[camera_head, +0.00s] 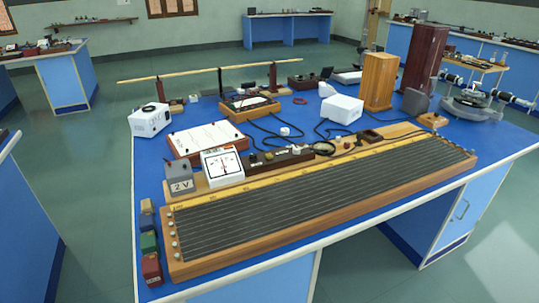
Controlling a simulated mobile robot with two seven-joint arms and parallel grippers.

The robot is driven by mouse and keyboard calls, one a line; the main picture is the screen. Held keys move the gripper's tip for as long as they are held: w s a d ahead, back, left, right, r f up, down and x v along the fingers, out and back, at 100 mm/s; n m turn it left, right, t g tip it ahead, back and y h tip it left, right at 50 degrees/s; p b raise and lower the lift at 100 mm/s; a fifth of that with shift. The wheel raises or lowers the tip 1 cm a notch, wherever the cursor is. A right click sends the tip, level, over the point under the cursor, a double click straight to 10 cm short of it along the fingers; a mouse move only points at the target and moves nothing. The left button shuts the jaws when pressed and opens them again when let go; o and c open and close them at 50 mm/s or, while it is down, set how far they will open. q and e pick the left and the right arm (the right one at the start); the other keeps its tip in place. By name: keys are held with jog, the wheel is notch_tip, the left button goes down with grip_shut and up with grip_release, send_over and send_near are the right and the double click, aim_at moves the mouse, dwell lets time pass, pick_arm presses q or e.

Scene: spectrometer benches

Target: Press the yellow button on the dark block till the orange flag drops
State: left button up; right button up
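Neither of my grippers is in view. I cannot make out a yellow button or an orange flag for certain. A long dark block (281,159) with small knobs and pale labels lies behind the wire board, right of the white dial meter (222,167). Another small dark box (302,81) sits at the back of the blue bench (345,220). From this distance I cannot tell which dark block carries the button.
A long wooden wire board (320,215) fills the bench front. A grey "2 V" box (180,177) stands at its left end. White boxes (342,108), wooden cabinets (380,80) and cables crowd the back. Green floor (90,160) lies open left of the bench.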

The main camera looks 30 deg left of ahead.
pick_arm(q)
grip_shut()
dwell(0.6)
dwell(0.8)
